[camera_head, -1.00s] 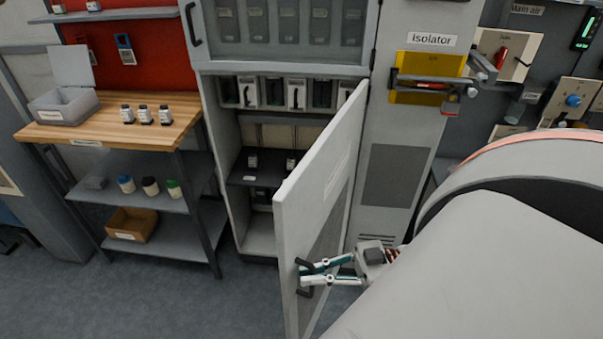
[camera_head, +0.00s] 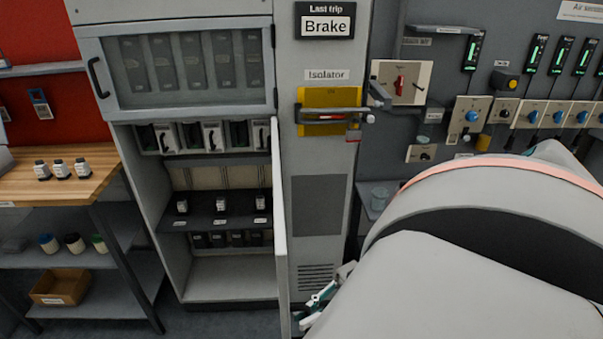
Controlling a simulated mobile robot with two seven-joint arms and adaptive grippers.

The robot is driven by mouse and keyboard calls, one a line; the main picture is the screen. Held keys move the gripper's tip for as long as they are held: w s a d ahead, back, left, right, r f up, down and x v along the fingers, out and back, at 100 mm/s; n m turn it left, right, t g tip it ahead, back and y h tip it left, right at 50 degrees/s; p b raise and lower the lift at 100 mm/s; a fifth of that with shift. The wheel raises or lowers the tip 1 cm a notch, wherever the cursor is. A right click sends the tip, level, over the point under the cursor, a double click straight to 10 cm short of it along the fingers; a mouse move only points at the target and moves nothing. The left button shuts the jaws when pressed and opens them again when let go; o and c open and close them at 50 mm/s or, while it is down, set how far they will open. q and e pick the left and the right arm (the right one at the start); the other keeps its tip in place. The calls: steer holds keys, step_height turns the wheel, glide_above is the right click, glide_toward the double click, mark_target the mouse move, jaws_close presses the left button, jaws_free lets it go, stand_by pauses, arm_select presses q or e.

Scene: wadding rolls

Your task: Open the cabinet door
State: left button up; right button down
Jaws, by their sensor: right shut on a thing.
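The cabinet's lower door (camera_head: 280,230) stands wide open, seen almost edge-on at the right side of the cabinet opening. My right gripper (camera_head: 312,305) is low beside the door, shut on the door's handle. The handle itself is mostly hidden, and my own arm covers much of the lower right. My left gripper is out of view.
Above the opening is a closed glazed door (camera_head: 190,70) with a black handle. A wooden-topped bench (camera_head: 70,183) with jars stands at the left. The Isolator panel (camera_head: 330,112) and a wall of gauges (camera_head: 535,112) are at the right.

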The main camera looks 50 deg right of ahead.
steer(key=shift+s+d, duration=0.15)
steer(key=c, duration=2.4)
jaws_free()
steer(key=v, duration=1.2)
